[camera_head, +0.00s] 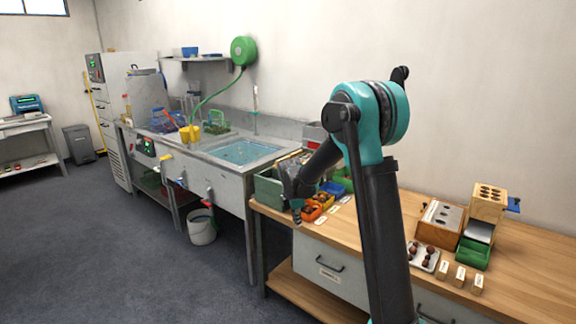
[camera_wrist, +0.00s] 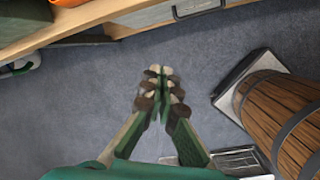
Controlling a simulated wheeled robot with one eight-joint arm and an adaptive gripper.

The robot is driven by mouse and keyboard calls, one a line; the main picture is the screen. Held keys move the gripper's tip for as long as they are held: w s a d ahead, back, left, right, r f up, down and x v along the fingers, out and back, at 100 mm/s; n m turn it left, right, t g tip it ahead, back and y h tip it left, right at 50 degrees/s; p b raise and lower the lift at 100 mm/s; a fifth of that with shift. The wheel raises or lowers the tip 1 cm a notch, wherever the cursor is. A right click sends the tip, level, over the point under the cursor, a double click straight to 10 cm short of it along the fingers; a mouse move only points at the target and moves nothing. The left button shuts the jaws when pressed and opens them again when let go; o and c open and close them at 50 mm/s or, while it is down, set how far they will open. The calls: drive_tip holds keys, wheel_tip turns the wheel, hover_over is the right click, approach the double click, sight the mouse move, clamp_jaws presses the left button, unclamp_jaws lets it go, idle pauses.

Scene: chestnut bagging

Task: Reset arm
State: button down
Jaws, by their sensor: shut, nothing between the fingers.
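My gripper (camera_wrist: 160,85) is shut and empty in the wrist view, its fingertips together over the bare grey floor. In the head view my gripper (camera_head: 297,215) hangs pointing down near the left front edge of the wooden workbench (camera_head: 520,262). My teal and black arm rises in front of the bench and bends over to the left. It hides part of the bench top behind it.
Colored bins (camera_head: 322,201) and a green crate (camera_head: 268,188) stand at the bench's left end. A tray of chestnuts (camera_head: 424,257) and wooden blocks (camera_head: 461,276) lie right of my arm. A wooden barrel (camera_wrist: 285,115) stands on a platform. Open floor lies left.

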drive_tip(key=s+d+m, duration=0.5)
drive_tip(key=s+m, duration=0.2)
drive_tip(key=s, duration=0.4)
drive_tip(key=s+d+m+t, duration=0.1)
drive_tip(key=s+d+m, duration=0.4)
drive_tip(key=s+m, duration=0.3)
drive_tip(key=s+d+m+y, duration=0.1)
drive_tip(key=s+d+m, duration=0.5)
drive_tip(key=s, duration=0.8)
drive_tip(key=shift+s+f+m+t, duration=0.15)
drive_tip(key=shift+s+m+t, duration=0.25)
drive_tip(key=shift+m, duration=0.5)
